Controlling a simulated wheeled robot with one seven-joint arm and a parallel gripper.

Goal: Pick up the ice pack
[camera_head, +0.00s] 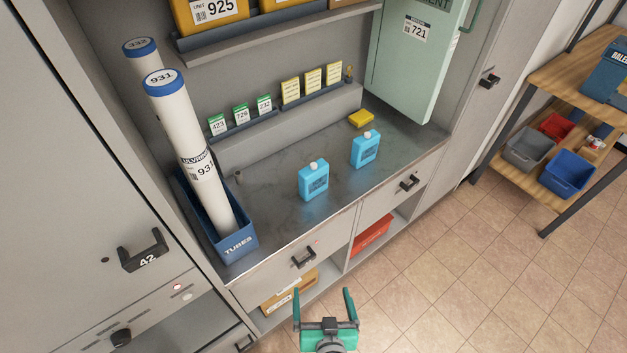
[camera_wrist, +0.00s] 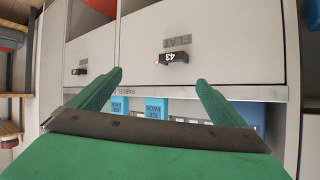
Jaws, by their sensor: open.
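Two light-blue ice packs with white caps stand upright on the grey counter in the head view. One ice pack (camera_head: 314,182) is near the middle of the counter. The other ice pack (camera_head: 366,150) is farther right and back. Both show partly in the wrist view, one blue pack (camera_wrist: 155,106) and another blue pack (camera_wrist: 119,104), beyond the counter edge and between my fingers. My gripper (camera_head: 323,294), with green fingers, is open and empty. It is in front of the cabinet, apart from both packs; the wrist view shows its fingers (camera_wrist: 160,77) before a drawer front.
A blue bin (camera_head: 240,246) with tall white tubes stands at the counter's left. A yellow block (camera_head: 361,118) lies behind the packs. Drawer handles (camera_head: 304,257) stick out below the counter edge. A mint-green box (camera_head: 415,60) stands at the right. The counter around the packs is clear.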

